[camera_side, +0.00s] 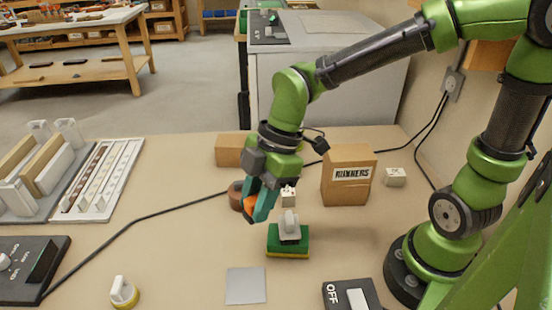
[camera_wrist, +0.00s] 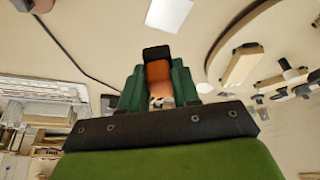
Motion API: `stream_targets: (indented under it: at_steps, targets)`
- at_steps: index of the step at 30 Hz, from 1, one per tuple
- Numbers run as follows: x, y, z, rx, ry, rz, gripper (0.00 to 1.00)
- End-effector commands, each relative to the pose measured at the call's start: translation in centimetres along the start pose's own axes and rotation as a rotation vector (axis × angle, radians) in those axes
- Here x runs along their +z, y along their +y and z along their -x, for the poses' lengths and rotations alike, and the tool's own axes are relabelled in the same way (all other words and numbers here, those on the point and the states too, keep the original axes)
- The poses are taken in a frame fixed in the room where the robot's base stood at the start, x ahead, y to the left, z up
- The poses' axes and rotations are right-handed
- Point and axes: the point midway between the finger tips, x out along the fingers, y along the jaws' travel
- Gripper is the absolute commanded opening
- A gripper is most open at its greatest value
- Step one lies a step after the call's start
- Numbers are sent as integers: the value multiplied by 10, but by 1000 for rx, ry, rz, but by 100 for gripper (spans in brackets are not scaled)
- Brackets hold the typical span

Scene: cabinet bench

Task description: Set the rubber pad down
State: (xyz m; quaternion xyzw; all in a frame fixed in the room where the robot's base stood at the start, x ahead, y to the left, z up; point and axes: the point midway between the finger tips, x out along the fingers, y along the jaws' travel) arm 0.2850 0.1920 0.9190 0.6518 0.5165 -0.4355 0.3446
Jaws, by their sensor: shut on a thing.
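My gripper (camera_side: 256,207) is above the bench, its teal fingers angled down and shut on an orange piece (camera_side: 251,209), which appears to be the rubber pad. In the wrist view the piece (camera_wrist: 159,72) sits between the fingers of my gripper (camera_wrist: 158,85), orange with a black end. It is held clear of the bench, though the exact height is hard to tell. A flat grey square (camera_side: 246,286) lies bare at the front of the bench. A pale square also shows at the top of the wrist view (camera_wrist: 168,14).
A green and yellow block with a grey handle (camera_side: 288,240) stands just right of my gripper. A brown round thing (camera_side: 236,196) is close behind it. A cardboard box marked RUNNERS (camera_side: 348,176) stands right. A black cable (camera_side: 150,213) crosses the bench. The front left middle is mostly clear.

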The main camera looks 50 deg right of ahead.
Motion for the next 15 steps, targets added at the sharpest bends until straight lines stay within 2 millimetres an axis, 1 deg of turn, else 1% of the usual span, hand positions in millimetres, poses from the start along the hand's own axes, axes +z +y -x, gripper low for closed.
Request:
stream_targets:
  at_steps: [1, 3, 8, 15]
  targets:
    - [-3, -11, -4, -19, -2, 45, 1]
    - [-8, -24, -8, -43, -1, 102, 1]
    - [-14, -50, -17, -90, -2, 217, 1]
    - [-2, -50, -46, -97, 1, 215, 1]
